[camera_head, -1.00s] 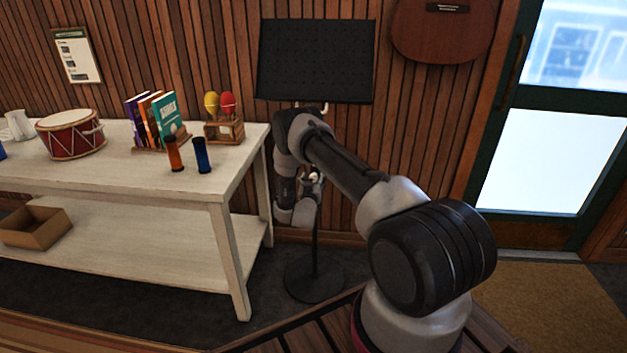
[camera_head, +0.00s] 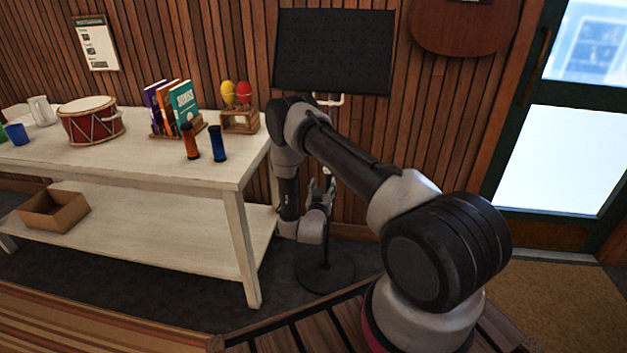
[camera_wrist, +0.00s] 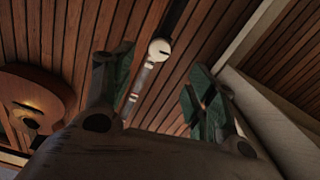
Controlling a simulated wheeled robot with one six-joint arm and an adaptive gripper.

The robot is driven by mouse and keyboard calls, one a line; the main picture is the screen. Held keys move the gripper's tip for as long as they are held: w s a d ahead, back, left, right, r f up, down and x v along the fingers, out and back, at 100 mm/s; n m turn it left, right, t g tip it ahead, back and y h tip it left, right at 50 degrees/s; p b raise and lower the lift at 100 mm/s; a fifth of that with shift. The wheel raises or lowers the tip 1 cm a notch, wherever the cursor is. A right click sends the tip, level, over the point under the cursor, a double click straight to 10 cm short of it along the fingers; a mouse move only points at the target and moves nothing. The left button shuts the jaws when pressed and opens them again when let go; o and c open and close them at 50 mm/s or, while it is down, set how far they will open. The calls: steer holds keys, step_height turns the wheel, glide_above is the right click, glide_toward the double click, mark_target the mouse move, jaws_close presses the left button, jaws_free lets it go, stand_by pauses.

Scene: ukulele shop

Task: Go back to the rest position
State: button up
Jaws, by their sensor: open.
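My gripper (camera_head: 322,193) hangs at the end of my folded arm, in front of the music stand and right of the table's end. In the wrist view its two fingers (camera_wrist: 160,85) are spread apart, with nothing between them. The black music stand (camera_head: 333,52) stands behind my arm against the slatted wall. Part of its pole is hidden by my arm, and its round base shows on the floor.
A whitewashed table (camera_head: 100,163) on the left holds a red drum (camera_head: 90,121), books (camera_head: 184,103), maracas (camera_head: 238,108), an orange shaker (camera_head: 190,141) and a blue shaker (camera_head: 217,143). A cardboard box (camera_head: 53,211) sits on its lower shelf. A glass door (camera_head: 560,155) is at right.

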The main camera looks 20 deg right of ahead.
steer(key=s+a+f+n+g+y, duration=0.1)
steer(key=s+a+f+g+y, duration=0.15)
steer(key=f, duration=0.45)
steer(key=s+a+f+g+y, duration=0.2)
steer(key=s+f+g+y, duration=0.15)
steer(key=f, duration=0.35)
steer(key=s+a+r+g+y, duration=0.2)
steer(key=s+a+r+g, duration=0.1)
steer(key=s+a+g, duration=0.1)
steer(key=s+a+r+n+g+y, duration=0.1)
steer(key=s+a+r+g+y, duration=0.15)
steer(key=s+r, duration=0.65)
steer(key=s+a+r+n+g+y, duration=0.1)
steer(key=s+r+n+g, duration=0.15)
steer(key=r, duration=1.25)
steer(key=s+d+r+t, duration=0.2)
steer(key=s+r, duration=0.8)
steer(key=r, duration=0.4)
steer(key=s+d+r+t+h, duration=0.1)
steer(key=s+d+r+t, duration=0.1)
steer(key=s+r, duration=0.9)
step_height(320, 180, up, 4)
steer(key=shift+d+r, duration=0.1)
steer(key=shift+d, duration=0.55)
